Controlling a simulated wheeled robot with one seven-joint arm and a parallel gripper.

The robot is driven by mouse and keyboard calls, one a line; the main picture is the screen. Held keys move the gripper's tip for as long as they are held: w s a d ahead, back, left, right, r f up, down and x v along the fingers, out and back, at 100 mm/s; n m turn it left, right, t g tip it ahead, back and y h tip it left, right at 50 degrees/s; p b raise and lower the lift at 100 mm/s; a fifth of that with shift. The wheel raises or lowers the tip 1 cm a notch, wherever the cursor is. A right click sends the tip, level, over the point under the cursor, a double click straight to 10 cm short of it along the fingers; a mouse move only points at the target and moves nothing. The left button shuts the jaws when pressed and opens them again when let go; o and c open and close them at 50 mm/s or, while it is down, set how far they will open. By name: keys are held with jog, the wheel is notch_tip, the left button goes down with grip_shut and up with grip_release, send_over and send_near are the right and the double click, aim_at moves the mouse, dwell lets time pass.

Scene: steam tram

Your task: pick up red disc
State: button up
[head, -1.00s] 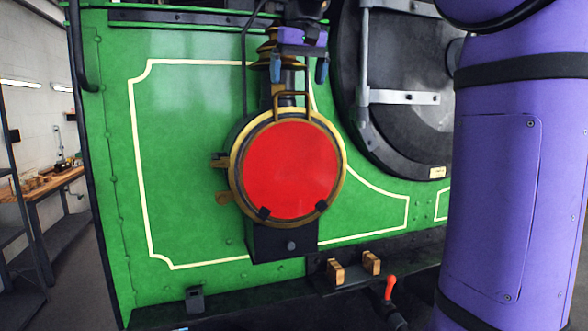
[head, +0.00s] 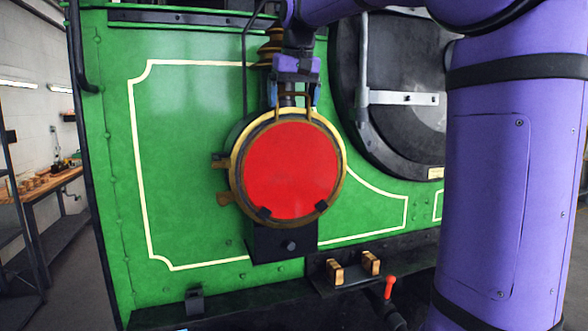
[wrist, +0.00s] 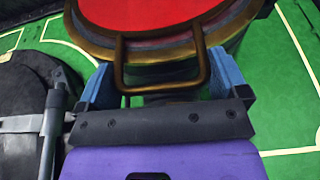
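The red disc (head: 291,170) is round and sits upright in a brass-rimmed lamp on the green tram front. A brass loop handle (head: 294,97) stands at its top edge. In the wrist view the red disc (wrist: 150,12) is at the top, partly cut off, and the loop handle (wrist: 163,89) points toward my gripper. My gripper (head: 294,100) is just above the disc, its blue fingers wide apart, one on each side of the handle. In the wrist view my gripper (wrist: 160,72) is open around the handle; I cannot tell whether the fingers touch it.
The lamp's dark chimney with brass rings (head: 272,50) stands right behind my gripper. A round dark smokebox door (head: 395,95) with a grey hinge is to the right. Below are a dark beam with wooden blocks (head: 371,262) and a red-handled lever (head: 389,287).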

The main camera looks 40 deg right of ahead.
jog(key=shift+c, duration=0.5)
jog(key=shift+r, duration=0.1)
